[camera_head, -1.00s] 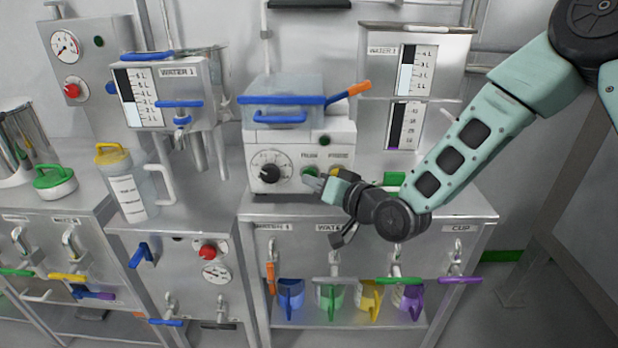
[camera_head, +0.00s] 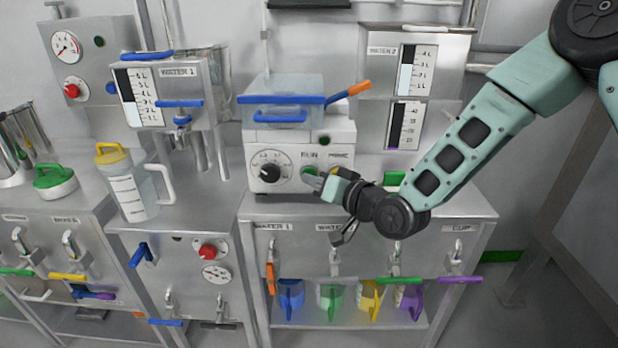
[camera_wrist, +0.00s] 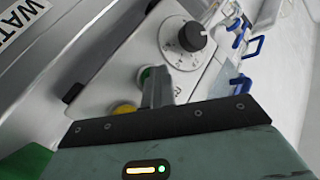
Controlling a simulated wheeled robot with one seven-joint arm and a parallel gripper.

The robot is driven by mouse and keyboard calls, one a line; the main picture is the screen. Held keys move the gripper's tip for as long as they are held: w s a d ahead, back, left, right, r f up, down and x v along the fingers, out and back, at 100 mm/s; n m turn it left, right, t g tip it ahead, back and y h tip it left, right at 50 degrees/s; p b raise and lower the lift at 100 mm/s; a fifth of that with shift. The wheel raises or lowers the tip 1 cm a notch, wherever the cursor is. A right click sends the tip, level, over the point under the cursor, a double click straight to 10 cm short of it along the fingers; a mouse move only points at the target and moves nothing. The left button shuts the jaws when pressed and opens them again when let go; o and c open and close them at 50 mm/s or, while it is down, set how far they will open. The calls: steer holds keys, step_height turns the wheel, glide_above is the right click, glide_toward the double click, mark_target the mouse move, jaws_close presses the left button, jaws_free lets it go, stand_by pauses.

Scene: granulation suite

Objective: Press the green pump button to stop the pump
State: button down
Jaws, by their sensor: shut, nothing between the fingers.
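The pump is a white box (camera_head: 292,143) with a black dial (camera_head: 270,173) on its front. The green button (camera_head: 309,172) sits under a RUN label, to the right of the dial. The yellow button (camera_wrist: 124,109) is beside the fingers. I cannot tell whether the tips touch the green button.
A yellow-lidded jug (camera_head: 128,185) stands to the left.

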steer(key=shift+w+d+r, duration=0.15)
steer(key=shift+w+r, duration=0.05)
steer(key=shift+w, duration=0.05)
steer(key=s, duration=0.6)
steer(key=shift+s+a+f+b, duration=0.15)
steer(key=shift+a+b, duration=0.05)
steer(key=shift+b, duration=0.2)
